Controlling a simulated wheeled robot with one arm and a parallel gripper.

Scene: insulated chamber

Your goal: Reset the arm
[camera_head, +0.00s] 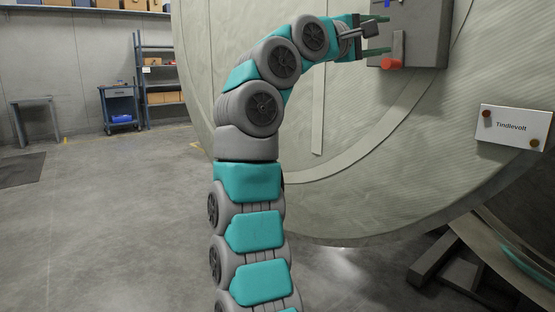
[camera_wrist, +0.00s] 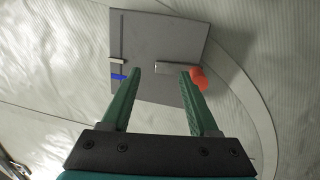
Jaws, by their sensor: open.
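My gripper (camera_head: 376,37) is at the upper right of the head view, at the end of my raised, bent arm. Its two green fingers are apart and nothing is between them; the wrist view shows the open gripper (camera_wrist: 160,74) too. In front of the fingertips is a grey panel (camera_head: 427,28) on the chamber's round wall. In the wrist view the panel (camera_wrist: 150,42) carries a red knob (camera_wrist: 198,78), a blue piece (camera_wrist: 119,77) and a small light bar. The red knob is beside the right finger; I cannot tell whether they touch.
The large pale insulated chamber (camera_head: 330,200) fills the right side. A sign reading "Tindlevolt" (camera_head: 513,127) is on it. A metal support (camera_head: 450,262) stands below. A blue cart (camera_head: 120,107), a shelf (camera_head: 160,75) and a small table (camera_head: 35,115) stand at the back left.

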